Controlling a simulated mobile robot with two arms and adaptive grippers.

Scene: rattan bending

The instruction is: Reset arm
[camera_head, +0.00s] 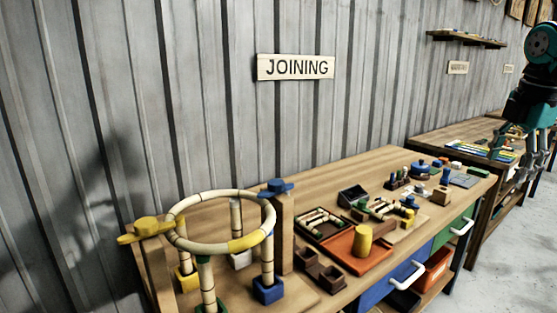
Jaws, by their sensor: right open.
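My right arm comes in at the upper right edge. Its right gripper (515,158) points down, open and with nothing seen between its fingers. It appears in front of the far workbench, well to the right of the rattan ring. The rattan ring (222,246) is pale with yellow sections. It rests level on posts with yellow, blue and green bases at the left end of the near workbench. My left gripper is not in view.
The near wooden workbench (385,160) holds an orange tray (345,262) with a yellow cylinder (362,240), a dark box with rattan pieces (322,224) and several small fixtures. A second workbench (428,142) stands beyond. Grey floor (515,240) is open at the right.

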